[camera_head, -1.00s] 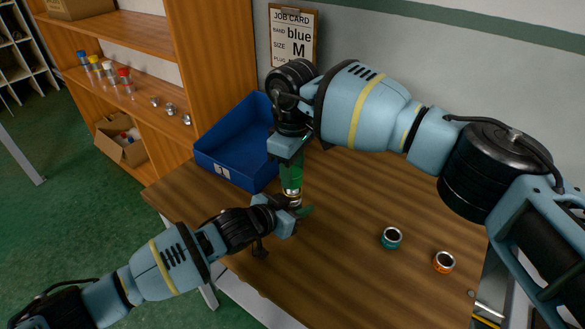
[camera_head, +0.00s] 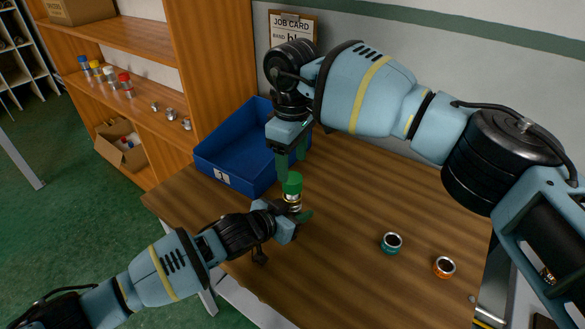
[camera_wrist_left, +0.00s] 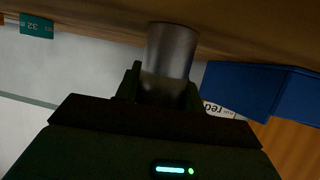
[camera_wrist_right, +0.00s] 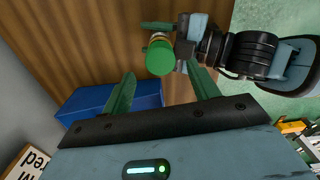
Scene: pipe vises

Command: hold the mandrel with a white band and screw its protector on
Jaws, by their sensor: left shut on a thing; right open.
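The mandrel (camera_head: 292,201) stands upright in my left gripper (camera_head: 290,222), which is shut on it above the table. In the left wrist view the mandrel (camera_wrist_left: 171,55) is a grey cylinder between the fingers. The green protector (camera_head: 292,184) sits on its top end; how far it is screwed on cannot be told. A pale band shows just below the protector, partly hidden. My right gripper (camera_head: 291,166) is open and empty above the protector, apart from it. In the right wrist view the protector (camera_wrist_right: 160,57) lies beyond the open fingers.
A blue bin (camera_head: 232,155) stands at the table's back left. A teal-ringed part (camera_head: 391,243) and an orange-ringed part (camera_head: 444,267) stand on the table's right. Shelves (camera_head: 140,75) are at the left; a job card (camera_head: 292,30) hangs behind my right arm.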

